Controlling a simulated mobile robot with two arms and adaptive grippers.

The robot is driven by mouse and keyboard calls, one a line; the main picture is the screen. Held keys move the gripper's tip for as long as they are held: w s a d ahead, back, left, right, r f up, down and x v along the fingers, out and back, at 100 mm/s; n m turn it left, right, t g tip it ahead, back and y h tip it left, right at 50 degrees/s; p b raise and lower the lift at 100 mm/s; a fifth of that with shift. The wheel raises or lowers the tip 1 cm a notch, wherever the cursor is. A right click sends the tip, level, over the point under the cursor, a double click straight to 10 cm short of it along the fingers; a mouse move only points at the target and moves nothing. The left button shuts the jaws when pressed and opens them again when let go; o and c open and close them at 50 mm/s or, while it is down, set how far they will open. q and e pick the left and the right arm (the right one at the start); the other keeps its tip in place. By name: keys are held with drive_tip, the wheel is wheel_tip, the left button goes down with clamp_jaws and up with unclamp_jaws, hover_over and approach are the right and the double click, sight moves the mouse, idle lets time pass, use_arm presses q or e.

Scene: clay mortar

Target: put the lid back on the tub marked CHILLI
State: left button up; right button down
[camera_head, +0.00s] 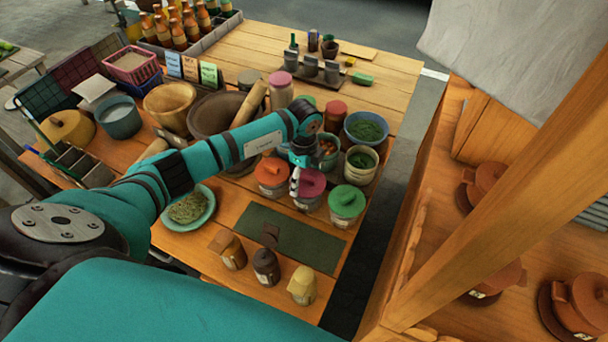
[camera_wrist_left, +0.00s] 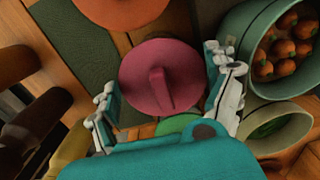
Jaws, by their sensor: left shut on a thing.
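A magenta lid (camera_head: 313,182) with a raised bar handle sits at the mouth of the middle tub (camera_head: 306,204) in a row of three. My left gripper (camera_head: 295,182) is at this lid. In the left wrist view, its two fingers (camera_wrist_left: 168,92) are shut on the magenta lid (camera_wrist_left: 150,75), one on either side. I cannot tell whether the lid rests fully on the tub. The tub with an orange lid (camera_head: 270,170) stands left of it, and the tub with a green lid (camera_head: 346,198) right of it. The tub labels are too small to read. My right gripper is not in view.
A bowl of tomatoes (camera_wrist_left: 283,50) and bowls of greens (camera_head: 366,128) stand close behind the tubs. A wooden post (camera_head: 500,185) stands at right.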

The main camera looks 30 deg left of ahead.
use_arm(q)
drive_tip(key=shift+f, duration=0.1)
idle(0.7)
drive_tip(key=o, duration=0.7)
drive_tip(key=shift+r+p, duration=3)
drive_tip(key=shift+r, duration=0.55)
drive_tip(key=shift+c, duration=0.2)
drive_tip(key=shift+f, duration=0.1)
clamp_jaws()
